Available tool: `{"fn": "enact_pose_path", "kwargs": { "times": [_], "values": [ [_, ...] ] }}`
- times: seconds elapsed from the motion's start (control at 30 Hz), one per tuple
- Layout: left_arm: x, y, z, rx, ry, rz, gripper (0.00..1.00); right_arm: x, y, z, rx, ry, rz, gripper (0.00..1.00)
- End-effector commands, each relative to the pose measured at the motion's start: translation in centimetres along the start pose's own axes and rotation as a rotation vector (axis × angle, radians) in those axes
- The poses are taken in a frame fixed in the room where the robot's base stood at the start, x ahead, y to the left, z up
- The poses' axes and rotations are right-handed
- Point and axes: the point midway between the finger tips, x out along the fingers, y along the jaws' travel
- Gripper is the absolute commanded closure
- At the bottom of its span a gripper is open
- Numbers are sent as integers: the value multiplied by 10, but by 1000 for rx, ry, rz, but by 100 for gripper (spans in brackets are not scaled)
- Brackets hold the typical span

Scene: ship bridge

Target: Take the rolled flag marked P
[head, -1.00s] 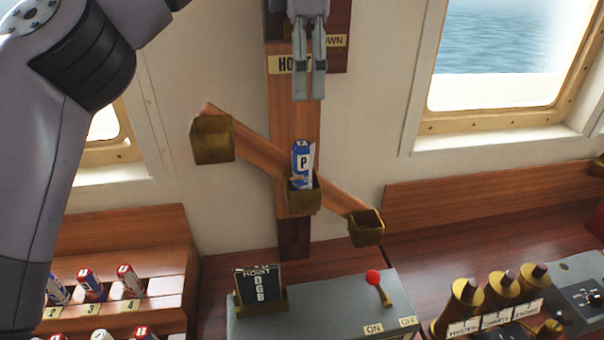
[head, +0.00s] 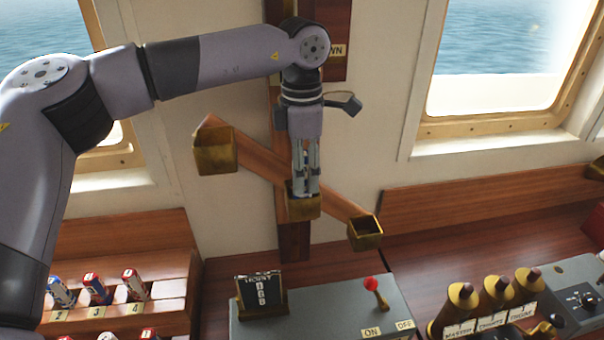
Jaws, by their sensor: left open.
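The rolled flag marked P (head: 307,157) stands upright in the middle brass cup (head: 303,208) on the slanted wooden arm. Only slivers of its blue and white show, and its letter is hidden behind the gripper. My left gripper (head: 306,186) points down over the flag, with its open fingers in front of or around it, just above the cup's rim. I cannot tell whether the fingers touch the flag. My right gripper is not in view.
Two empty brass cups hang at the upper left (head: 214,152) and lower right (head: 365,232). Below are a grey box (head: 320,318) with a red-knobbed lever (head: 372,288) and a hoist sign (head: 262,296). A wooden rack (head: 165,290) holds several rolled flags at left.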

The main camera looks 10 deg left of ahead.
Motion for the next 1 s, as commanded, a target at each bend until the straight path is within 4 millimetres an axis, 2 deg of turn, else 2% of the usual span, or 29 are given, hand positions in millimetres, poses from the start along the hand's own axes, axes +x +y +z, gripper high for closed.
{"fn": "enact_pose_path", "kwargs": {
  "times": [0.1,0.33,1.0],
  "values": [
    [7,0,0,-1,-1,0,46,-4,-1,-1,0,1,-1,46],
    [9,0,0,-1,-1,0,47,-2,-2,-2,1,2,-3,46],
    [8,0,0,0,-1,0,92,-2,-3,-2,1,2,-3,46]
  ]
}}
